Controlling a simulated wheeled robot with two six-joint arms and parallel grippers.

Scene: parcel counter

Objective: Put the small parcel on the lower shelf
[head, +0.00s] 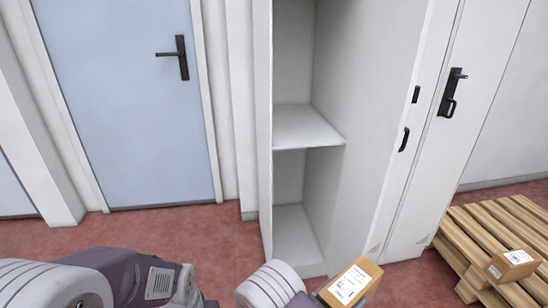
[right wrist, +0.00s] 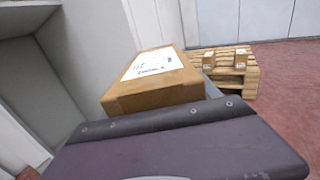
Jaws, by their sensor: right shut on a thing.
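A small brown cardboard parcel (head: 351,283) with a white label shows at the bottom centre of the head view. It also fills the middle of the right wrist view (right wrist: 152,96). My right gripper (head: 334,294) is shut on it; the fingertips are mostly hidden. The parcel is held in front of an open white cabinet, to the right of its opening. The cabinet has a middle shelf board (head: 306,127) and a bottom shelf (head: 296,236); the visible parts of both are bare. My left arm comes in at the lower left, but its gripper does not show.
A wooden pallet (head: 478,240) stands on the red floor (head: 190,240) at the right, with a small box (head: 512,265) on it. The right wrist view shows another small box (right wrist: 208,60) there. A blue door (head: 128,100) is left of the cabinet.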

